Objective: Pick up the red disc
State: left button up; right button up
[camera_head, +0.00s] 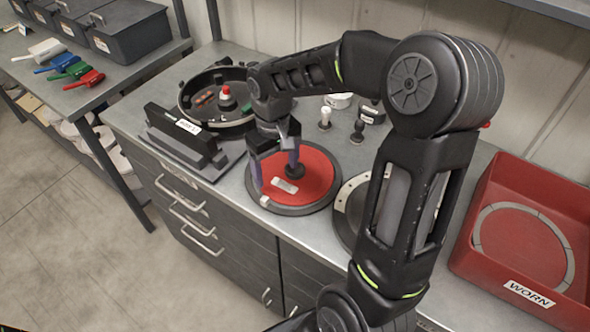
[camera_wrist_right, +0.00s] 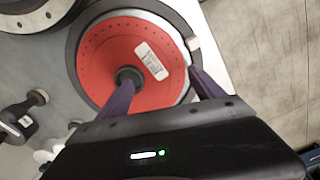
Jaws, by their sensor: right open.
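The red disc (camera_head: 316,179) lies flat on a dark round base on the grey workbench. It has a black centre knob (camera_head: 295,170) and a white label. My right gripper (camera_head: 274,182) is over the disc with its purple fingers apart and pointing down. In the right wrist view the red disc (camera_wrist_right: 105,60) lies beyond the fingertips. There one finger is by the black knob (camera_wrist_right: 128,77) and the other is near the disc's rim. I cannot tell whether the fingers touch the disc. My left gripper is not in view.
A black round housing (camera_head: 190,98) stands at the back left, behind a dark block with a label (camera_head: 185,138). Small knobbed tools (camera_head: 357,132) stand behind the disc. A red bin marked WORN (camera_head: 532,205) is at the right, holding a grey ring (camera_head: 520,245).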

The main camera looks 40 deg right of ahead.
jog(key=shift+f, duration=1.3)
jog(key=c, duration=1.1)
